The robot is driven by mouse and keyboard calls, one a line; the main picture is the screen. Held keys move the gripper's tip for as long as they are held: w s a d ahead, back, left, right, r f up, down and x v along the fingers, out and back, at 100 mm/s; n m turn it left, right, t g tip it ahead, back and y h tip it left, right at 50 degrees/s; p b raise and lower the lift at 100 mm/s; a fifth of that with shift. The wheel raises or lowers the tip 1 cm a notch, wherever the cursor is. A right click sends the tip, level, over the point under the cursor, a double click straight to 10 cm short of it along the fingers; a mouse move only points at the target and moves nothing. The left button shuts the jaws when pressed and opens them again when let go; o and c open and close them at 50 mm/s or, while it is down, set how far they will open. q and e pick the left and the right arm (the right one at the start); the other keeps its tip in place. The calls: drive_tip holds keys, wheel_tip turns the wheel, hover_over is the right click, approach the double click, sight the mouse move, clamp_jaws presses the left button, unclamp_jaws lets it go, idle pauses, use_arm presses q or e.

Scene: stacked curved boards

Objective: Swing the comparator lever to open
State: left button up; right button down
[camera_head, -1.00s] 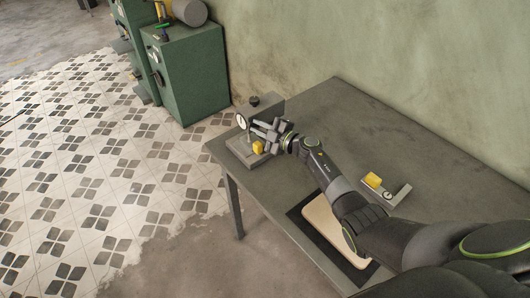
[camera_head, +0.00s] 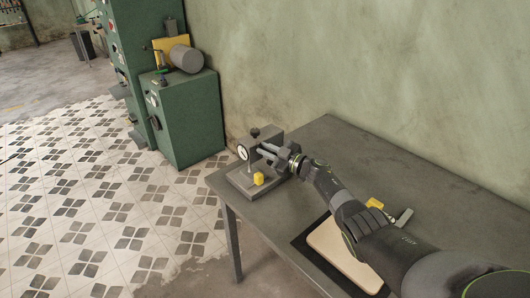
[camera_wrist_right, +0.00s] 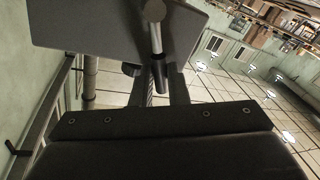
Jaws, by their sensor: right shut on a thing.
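The comparator (camera_head: 238,186) stands at the left end of the table in the head view. It has a flat grey base, a white round dial (camera_head: 243,152), a dark knob on top and a grey upright plate behind. A yellow block (camera_head: 258,179) sits on its base. My right gripper (camera_head: 267,151) is beside the dial, in front of the upright plate. In the right wrist view, the comparator's lever (camera_wrist_right: 155,38), a metal rod with a dark end, runs down between my right gripper's fingers (camera_wrist_right: 157,88). The gripper is shut on it. My left gripper is out of view.
The grey table (camera_head: 330,140) is clear behind my right arm. A beige board on a dark mat (camera_head: 300,243) lies under the arm. A small part with a yellow piece (camera_head: 374,203) is partly hidden by it. Green cabinets (camera_head: 186,115) stand beyond the table's left end.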

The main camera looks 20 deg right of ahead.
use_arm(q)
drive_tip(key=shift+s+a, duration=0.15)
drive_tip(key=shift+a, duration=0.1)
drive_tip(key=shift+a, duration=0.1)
use_arm(e)
drive_tip(key=c, duration=1.4)
unclamp_jaws()
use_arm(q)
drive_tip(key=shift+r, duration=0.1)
use_arm(e)
drive_tip(key=shift+s+d, duration=0.15)
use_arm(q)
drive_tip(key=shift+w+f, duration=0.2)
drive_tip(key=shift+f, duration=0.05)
use_arm(e)
drive_tip(key=v, duration=1.7)
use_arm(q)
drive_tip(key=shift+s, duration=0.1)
use_arm(e)
drive_tip(key=shift+s+f, duration=0.15)
drive_tip(key=shift+f, duration=0.05)
